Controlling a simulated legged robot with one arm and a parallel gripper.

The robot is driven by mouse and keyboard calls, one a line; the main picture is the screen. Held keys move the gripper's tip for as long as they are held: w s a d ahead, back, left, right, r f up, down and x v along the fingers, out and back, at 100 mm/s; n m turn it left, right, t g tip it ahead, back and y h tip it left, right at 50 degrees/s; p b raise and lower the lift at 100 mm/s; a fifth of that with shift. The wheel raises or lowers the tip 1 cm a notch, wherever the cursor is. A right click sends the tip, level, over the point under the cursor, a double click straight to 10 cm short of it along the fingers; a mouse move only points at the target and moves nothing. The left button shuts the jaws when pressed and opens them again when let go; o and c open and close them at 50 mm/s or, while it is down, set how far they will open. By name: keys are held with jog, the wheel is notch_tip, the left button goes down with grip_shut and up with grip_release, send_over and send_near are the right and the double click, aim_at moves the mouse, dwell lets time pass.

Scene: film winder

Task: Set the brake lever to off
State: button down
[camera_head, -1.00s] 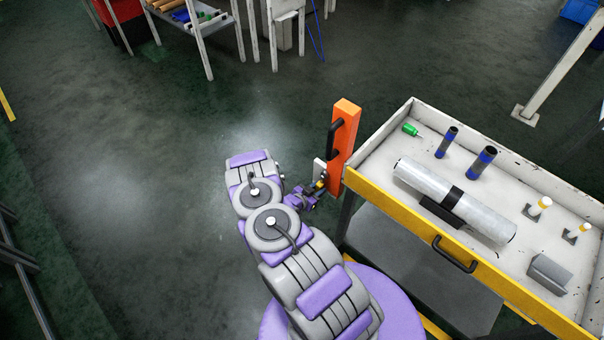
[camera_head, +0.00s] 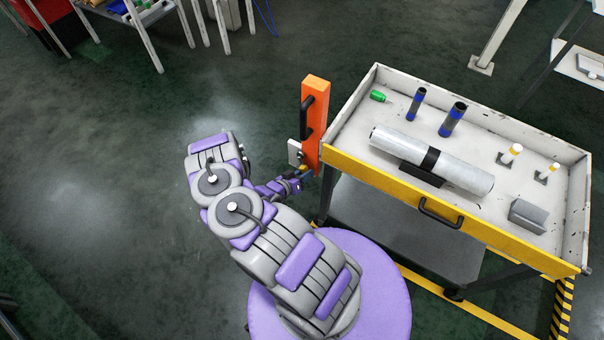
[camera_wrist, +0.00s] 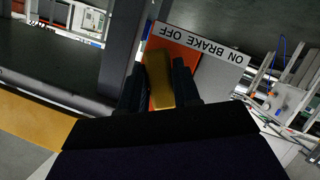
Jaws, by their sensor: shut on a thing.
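The brake lever (camera_wrist: 158,80) is a yellow-brown handle in the wrist view, between the two dark fingers of my gripper (camera_wrist: 160,92). The fingers are shut on it. Behind it is an orange panel (camera_wrist: 178,62) with a white label (camera_wrist: 200,45) reading ON BRAKE OFF upside down. OFF is at the label's left end and ON at its right. The lever lies towards the OFF side. In the head view my gripper (camera_head: 298,177) is small, at the lower left of the orange post (camera_head: 314,125); the lever is mostly hidden there.
The post stands at the left corner of a white-and-yellow cart (camera_head: 365,175). The cart holds a film roll (camera_head: 465,174), dark tubes (camera_head: 453,118), a green item (camera_head: 378,96) and a grey block (camera_head: 527,214). Open floor (camera_head: 90,190) lies left of my arm.

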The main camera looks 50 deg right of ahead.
jog(key=shift+w, duration=0.15)
jog(key=c, duration=0.9)
grip_release()
jog(key=p+v, duration=0.1)
jog(key=v, duration=1.6)
jog(key=shift+a, duration=0.3)
